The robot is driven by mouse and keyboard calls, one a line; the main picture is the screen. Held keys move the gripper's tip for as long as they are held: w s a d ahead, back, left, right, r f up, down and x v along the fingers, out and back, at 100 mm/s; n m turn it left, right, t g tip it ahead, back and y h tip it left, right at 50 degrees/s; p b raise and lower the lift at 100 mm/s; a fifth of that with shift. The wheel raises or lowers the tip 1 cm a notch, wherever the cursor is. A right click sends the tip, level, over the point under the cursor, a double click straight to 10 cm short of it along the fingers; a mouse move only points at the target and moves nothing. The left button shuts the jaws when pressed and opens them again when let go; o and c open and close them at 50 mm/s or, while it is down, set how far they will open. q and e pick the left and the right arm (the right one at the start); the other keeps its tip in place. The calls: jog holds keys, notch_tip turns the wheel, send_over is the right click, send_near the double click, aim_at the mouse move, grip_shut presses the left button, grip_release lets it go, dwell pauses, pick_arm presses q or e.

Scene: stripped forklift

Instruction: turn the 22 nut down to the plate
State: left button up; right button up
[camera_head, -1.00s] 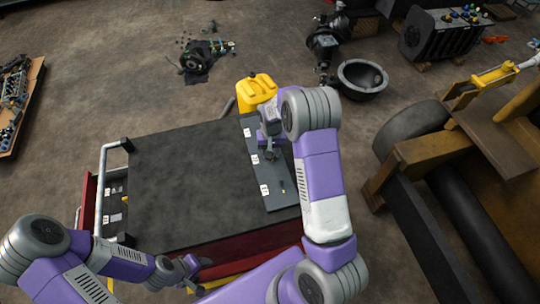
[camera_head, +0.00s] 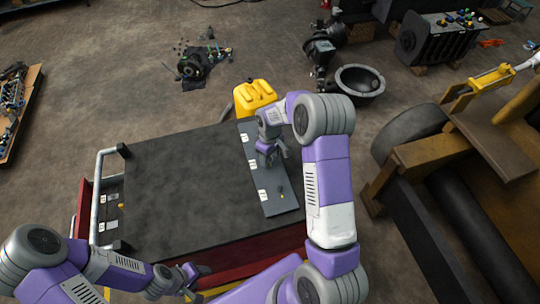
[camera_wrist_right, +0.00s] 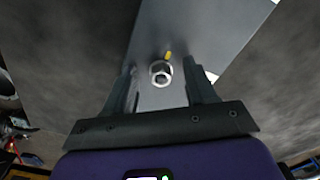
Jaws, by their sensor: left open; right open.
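A grey plate (camera_head: 287,207) with white labels lies along the right side of the dark cart top. The labels are too small to read. A metal nut (camera_wrist_right: 161,73) shows in the right wrist view over the plate, with its round opening facing the camera. A small yellow piece (camera_wrist_right: 168,55) is just beyond it. My right gripper (camera_head: 272,162) is open above the plate. Its two fingers stand either side of the nut in the wrist view, with gaps visible. I cannot tell how high the nut sits. My left gripper (camera_head: 197,277) is open and empty near the cart's front edge.
The cart top (camera_head: 185,185) left of the plate is clear. A yellow can (camera_head: 254,95) stands beyond the plate. The forklift frame (camera_head: 425,160) is on the right.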

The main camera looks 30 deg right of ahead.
notch_tip(320, 180, up, 8)
jog(key=shift+f, duration=0.2)
dwell(0.3)
